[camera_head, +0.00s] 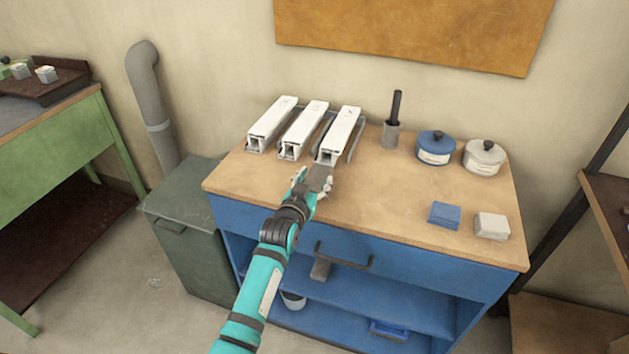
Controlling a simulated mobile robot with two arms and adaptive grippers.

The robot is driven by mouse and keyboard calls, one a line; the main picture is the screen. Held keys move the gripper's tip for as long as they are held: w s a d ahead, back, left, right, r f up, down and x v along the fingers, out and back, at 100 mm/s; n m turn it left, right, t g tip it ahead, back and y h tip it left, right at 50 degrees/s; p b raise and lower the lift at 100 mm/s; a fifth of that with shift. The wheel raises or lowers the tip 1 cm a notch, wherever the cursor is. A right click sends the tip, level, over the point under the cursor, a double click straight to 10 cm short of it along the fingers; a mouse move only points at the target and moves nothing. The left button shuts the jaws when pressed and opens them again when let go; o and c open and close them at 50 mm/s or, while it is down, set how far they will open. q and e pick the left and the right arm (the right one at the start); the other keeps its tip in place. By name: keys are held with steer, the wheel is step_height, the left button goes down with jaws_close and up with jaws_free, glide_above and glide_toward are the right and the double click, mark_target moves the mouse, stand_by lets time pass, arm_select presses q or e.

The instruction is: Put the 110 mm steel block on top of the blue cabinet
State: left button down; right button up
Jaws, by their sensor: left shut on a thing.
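The blue cabinet (470,275) has a wooden top (390,205), a drawer handle and an open shelf below. My left gripper (316,183) is over the front left part of the top, shut on a grey steel block (320,176). The block is just in front of the rightmost white profile; whether it touches the top or the profile I cannot tell. Its length cannot be read. Another grey block (320,269) shows in the open part below the drawer, partly behind the handle. My right gripper is not in view.
White profiles (270,122) (305,128) (341,132) lie in a row at the back left. A cup with a dark tool (391,135), blue pot (435,147), pale pot (483,156), blue box (444,214) and white box (491,226) stand right. The top's middle is clear.

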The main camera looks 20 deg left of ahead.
arm_select(q)
steer(key=c, duration=0.5)
jaws_free()
steer(key=shift+f, duration=0.1)
steer(key=shift+s, duration=0.2)
steer(key=s+r, duration=0.2)
steer(key=s, duration=0.9)
steer(key=shift+s+a, duration=0.2)
steer(key=shift+s, duration=0.1)
